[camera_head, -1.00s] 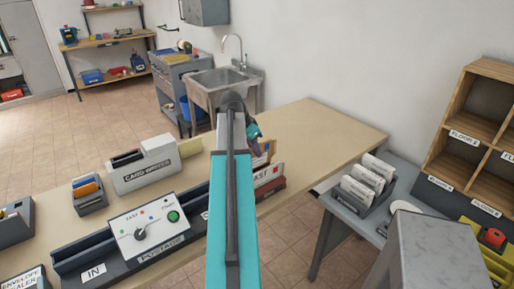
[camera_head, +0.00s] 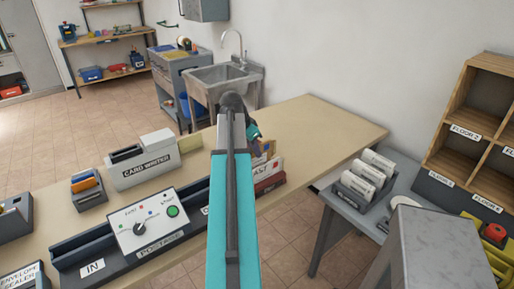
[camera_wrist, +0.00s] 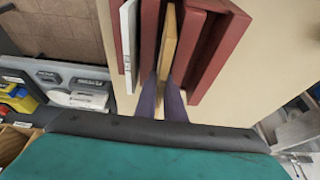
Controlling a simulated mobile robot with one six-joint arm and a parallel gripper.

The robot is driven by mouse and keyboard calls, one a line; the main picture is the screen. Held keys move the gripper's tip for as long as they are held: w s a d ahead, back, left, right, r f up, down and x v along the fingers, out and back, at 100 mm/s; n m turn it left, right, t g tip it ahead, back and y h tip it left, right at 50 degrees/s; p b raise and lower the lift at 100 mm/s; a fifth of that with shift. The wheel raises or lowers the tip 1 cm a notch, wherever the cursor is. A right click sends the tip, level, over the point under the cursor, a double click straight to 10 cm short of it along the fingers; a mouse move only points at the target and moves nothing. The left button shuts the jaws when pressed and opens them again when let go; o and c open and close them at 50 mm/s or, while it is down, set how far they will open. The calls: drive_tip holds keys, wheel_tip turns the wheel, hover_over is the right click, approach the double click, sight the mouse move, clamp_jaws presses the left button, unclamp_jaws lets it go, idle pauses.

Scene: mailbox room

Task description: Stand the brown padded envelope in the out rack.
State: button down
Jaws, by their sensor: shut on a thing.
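The brown padded envelope (camera_wrist: 168,45) is a tan slab seen edge-on in the wrist view. My gripper (camera_wrist: 170,97) is shut on its near edge. The envelope is upright between dark red walls of a rack (camera_wrist: 205,50), with a white envelope (camera_wrist: 129,45) to its left. Whether its bottom touches the rack floor is hidden. In the head view the red rack (camera_head: 270,183) stands at the table's right edge, partly behind my arm.
The postage machine (camera_head: 140,230) and card writer (camera_head: 145,165) stand left of my arm on the wooden table. A grey side table at right holds a rack of white envelopes (camera_head: 367,177). The table's far right part (camera_head: 320,130) is clear.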

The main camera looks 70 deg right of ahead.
drive_tip(key=shift+s+a+f+b, duration=0.1)
drive_tip(key=shift+a+f+b, duration=0.15)
drive_tip(key=shift+f, duration=0.35)
drive_tip(key=shift+s+a+f+b, duration=0.1)
drive_tip(key=shift+a+f+b, duration=0.15)
drive_tip(key=shift+f, duration=0.35)
drive_tip(key=c, duration=1.8)
unclamp_jaws()
drive_tip(key=shift+o, duration=0.2)
drive_tip(key=shift+r, duration=0.2)
drive_tip(key=shift+w+d+r+p, duration=0.15)
drive_tip(key=shift+r+p, duration=0.2)
drive_tip(key=shift+r, duration=0.1)
drive_tip(key=shift+w+d+r+p, duration=0.15)
drive_tip(key=shift+d+r+p, duration=0.05)
drive_tip(key=shift+r+p, duration=0.25)
drive_tip(key=shift+w+d+r+p, duration=0.15)
drive_tip(key=shift+r+p, duration=0.15)
drive_tip(key=shift+r, duration=0.2)
drive_tip(key=shift+s+r, duration=0.15)
drive_tip(key=shift+r, duration=0.4)
drive_tip(key=shift+r+p, duration=1.1)
drive_tip(key=shift+r, duration=0.4)
